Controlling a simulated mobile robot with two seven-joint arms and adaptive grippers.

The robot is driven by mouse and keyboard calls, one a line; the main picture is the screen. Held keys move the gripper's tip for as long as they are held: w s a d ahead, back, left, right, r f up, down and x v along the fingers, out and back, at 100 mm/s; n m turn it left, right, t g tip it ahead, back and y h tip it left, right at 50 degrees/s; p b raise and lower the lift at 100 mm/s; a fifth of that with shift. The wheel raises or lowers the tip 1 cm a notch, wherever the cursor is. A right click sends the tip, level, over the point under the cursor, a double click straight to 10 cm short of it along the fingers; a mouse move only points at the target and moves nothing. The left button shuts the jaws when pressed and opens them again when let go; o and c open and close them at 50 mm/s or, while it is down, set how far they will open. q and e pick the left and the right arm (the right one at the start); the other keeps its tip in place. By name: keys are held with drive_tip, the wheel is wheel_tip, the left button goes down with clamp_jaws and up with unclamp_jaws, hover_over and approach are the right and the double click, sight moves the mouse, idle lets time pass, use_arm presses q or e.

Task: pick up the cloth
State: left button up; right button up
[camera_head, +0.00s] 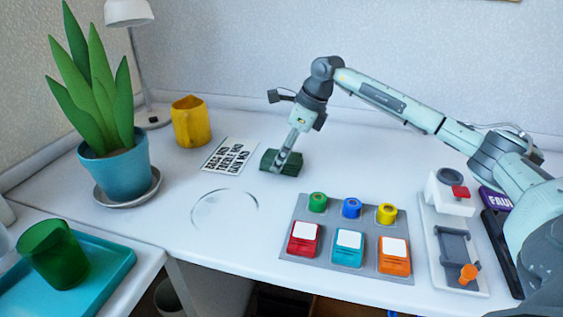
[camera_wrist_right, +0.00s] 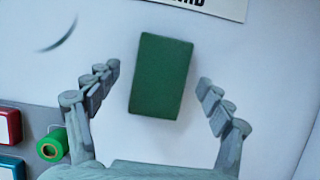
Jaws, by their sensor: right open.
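The cloth (camera_head: 290,167) looks like a dark green, flat-sided block lying on the white desk near its middle. In the right wrist view the cloth (camera_wrist_right: 161,76) sits between the two fingers, with a gap on each side. My right gripper (camera_head: 281,163) reaches down over it from the right, and in the wrist view this gripper (camera_wrist_right: 158,76) is open and empty. The fingers appear apart from the cloth; their exact height above the desk is hard to tell. My left gripper is out of view.
A grey button panel (camera_head: 325,212) is in front, and a white device (camera_head: 447,200) to the right. A clear round outline (camera_head: 224,192) marks the desk. A potted plant (camera_head: 118,172) is far left.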

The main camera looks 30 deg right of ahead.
sight(275, 155)
drive_tip(key=c, duration=1.2)
drive_tip(key=shift+r, duration=0.4)
wheel_tip(275, 155, up, 4)
drive_tip(key=p, duration=0.3)
drive_tip(key=shift+f, duration=0.1)
drive_tip(key=shift+a+r, duration=0.3)
drive_tip(key=shift+a, duration=0.25)
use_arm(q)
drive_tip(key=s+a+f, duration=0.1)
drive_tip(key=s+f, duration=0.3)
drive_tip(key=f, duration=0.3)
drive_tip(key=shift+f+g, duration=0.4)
use_arm(e)
drive_tip(key=a+r, duration=0.2)
drive_tip(key=a, duration=0.1)
drive_tip(key=a+r, duration=0.2)
drive_tip(key=a, duration=0.2)
drive_tip(key=s+a+r, duration=0.1)
drive_tip(key=a+r, duration=0.1)
drive_tip(key=a, duration=0.1)
drive_tip(key=shift+a+r, duration=0.15)
drive_tip(key=shift+a, duration=0.1)
